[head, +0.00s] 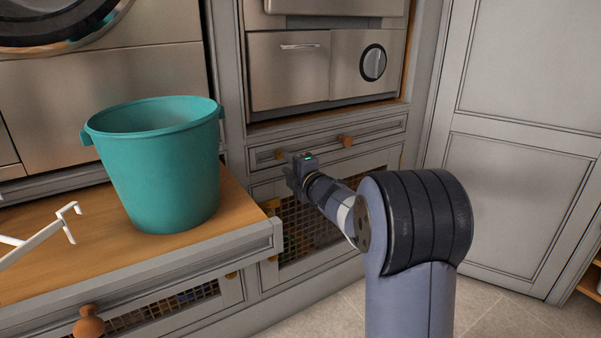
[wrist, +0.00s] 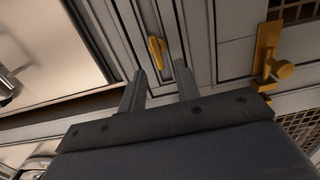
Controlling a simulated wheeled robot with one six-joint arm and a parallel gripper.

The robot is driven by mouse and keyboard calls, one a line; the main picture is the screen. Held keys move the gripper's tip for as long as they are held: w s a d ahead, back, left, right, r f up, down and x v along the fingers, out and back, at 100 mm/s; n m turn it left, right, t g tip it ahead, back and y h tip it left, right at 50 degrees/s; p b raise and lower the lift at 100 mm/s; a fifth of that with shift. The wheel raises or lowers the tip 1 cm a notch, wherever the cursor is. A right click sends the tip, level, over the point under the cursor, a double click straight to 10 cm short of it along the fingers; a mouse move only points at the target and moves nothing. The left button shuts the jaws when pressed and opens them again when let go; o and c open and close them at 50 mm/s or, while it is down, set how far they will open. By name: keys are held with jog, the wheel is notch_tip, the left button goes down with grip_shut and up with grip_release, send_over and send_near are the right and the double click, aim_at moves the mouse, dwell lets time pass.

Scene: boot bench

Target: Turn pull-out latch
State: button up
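In the wrist view a small brass latch (wrist: 157,52) sits on a narrow grey upright, just beyond the gap between my fingertips. My gripper (wrist: 160,72) is open, with its two fingers apart and nothing between them. The latch looks apart from the fingers, though the exact distance is hard to tell. In the head view my gripper (head: 294,175) is in front of the grey cabinet, below its drawer (head: 318,146). I cannot make out the latch there; my wrist may hide it.
A teal bucket (head: 160,165) stands on the wooden pull-out top (head: 60,270) at left, beside a white wire item (head: 45,236). A brass knob on a plate (wrist: 270,60) is right of the latch. Mesh-fronted cabinet doors (head: 310,228) lie below. Open tiled floor (head: 330,312) is in front.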

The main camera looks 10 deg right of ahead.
aim_at(281, 159)
jog(key=p+v, duration=0.1)
jog(key=v, duration=0.6)
jog(key=shift+w, duration=0.1)
jog(key=shift+b+x, duration=1)
jog(key=shift+x, duration=4.35)
jog(key=shift+a, duration=0.1)
